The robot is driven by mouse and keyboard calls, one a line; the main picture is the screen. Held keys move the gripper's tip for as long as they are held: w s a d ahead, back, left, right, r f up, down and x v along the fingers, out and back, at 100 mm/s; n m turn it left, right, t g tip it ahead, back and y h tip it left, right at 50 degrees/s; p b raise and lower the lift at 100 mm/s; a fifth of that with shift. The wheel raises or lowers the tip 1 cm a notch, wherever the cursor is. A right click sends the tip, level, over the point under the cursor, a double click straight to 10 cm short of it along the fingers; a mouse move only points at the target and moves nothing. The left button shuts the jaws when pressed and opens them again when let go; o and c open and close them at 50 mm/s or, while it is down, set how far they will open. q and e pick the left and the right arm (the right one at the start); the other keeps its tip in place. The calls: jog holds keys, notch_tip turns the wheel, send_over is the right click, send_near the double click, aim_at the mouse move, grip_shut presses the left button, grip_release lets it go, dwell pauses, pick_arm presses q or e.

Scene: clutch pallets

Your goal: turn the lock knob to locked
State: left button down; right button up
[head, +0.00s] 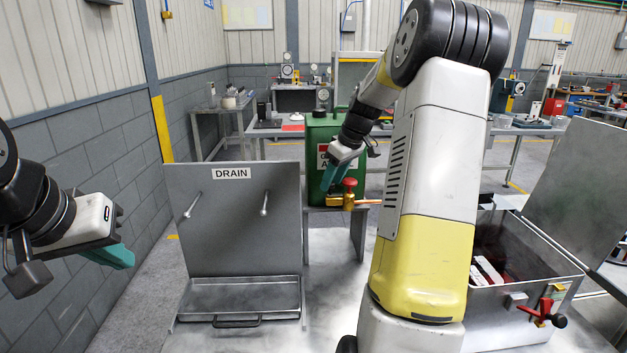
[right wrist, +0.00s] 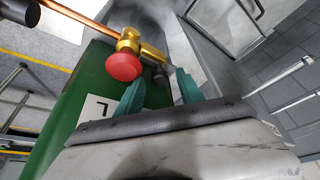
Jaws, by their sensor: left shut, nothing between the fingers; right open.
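A red round knob (head: 349,184) sits on a brass valve (head: 348,200) at the front of the green tank (head: 322,135). In the right wrist view the red knob (right wrist: 123,67) is left of centre, on the brass valve (right wrist: 130,42). My right gripper (head: 336,174) is open with its teal fingers close beside the valve; the right wrist view shows the fingers (right wrist: 160,90) on either side of a dark outlet, contact unclear. A red fitting with a black knob (head: 558,320) is on the metal box at right. No lock marking is readable. My left gripper (head: 112,256) is shut and empty at left.
A grey panel marked DRAIN (head: 240,230) with two pegs stands behind a shallow metal tray (head: 240,283). The open metal box (head: 522,279) holds red and white items. A copper pipe (head: 369,202) runs right from the valve. Bare table lies between tray and my right arm.

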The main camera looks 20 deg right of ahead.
jog(key=v, duration=0.7)
jog(key=shift+r, duration=0.25)
jog(key=shift+d, duration=0.1)
jog(key=s+a+r+m+t, duration=0.1)
jog(key=s+a+r+m, duration=0.3)
jog(key=s+a, duration=0.85)
jog(key=s+a+f, duration=0.2)
jog(key=s+a, duration=0.1)
jog(key=s, duration=0.4)
jog(key=s+a+f+m+t, duration=0.1)
jog(key=s+a+f, duration=0.1)
jog(key=s, duration=0.6)
jog(key=shift+a+m, duration=0.3)
jog(key=shift+a, duration=0.2)
